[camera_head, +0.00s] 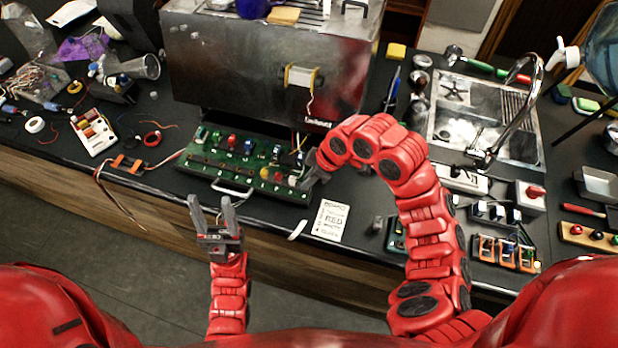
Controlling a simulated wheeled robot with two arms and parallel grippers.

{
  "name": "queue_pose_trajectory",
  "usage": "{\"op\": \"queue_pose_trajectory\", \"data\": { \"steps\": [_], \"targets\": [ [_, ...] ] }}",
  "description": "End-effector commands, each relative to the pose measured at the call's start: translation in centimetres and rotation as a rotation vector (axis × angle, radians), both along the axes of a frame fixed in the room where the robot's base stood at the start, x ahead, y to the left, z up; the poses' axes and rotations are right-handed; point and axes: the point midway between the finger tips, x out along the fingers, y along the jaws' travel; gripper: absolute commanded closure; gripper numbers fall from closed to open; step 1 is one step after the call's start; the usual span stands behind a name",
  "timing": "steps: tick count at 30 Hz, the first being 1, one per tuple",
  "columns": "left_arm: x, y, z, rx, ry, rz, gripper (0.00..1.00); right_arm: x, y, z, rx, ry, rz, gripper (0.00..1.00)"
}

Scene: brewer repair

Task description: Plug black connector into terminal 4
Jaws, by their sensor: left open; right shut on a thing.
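The green terminal board (232,166) lies on the dark counter in front of the steel brewer, with several coloured connectors along it. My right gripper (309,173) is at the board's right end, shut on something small. The held thing is mostly hidden by the fingers, so I cannot tell whether it is the black connector or whether it touches a terminal. My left gripper (210,212) is open and empty, fingers pointing up, in front of the counter edge and below the board. Terminal numbers are too small to read.
The steel brewer (245,75) stands behind the board. A printed card (331,221) lies right of the board. A sink (475,120) with a tap is at the right. Loose wires (105,190) hang over the counter edge at the left, and a meter (93,132) lies nearby.

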Motion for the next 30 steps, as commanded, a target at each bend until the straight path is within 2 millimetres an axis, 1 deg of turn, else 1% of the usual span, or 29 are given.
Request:
{"op": "queue_pose_trajectory", "data": {
  "steps": [11,21,30],
  "targets": [
    [0.00,0.00,-0.02,0.000,0.000,0.000,0.47,0.00,0.01,-0.01,0.000,0.000,0.000,1.00],
    [0.00,0.00,-0.62,0.000,0.000,0.000,0.47,0.03,0.04,-0.45,0.001,-0.002,0.001,1.00],
    [0.00,0.00,-0.62,0.000,0.000,0.000,0.47,0.03,0.01,-0.44,0.001,-0.001,0.000,1.00]
  ]
}}
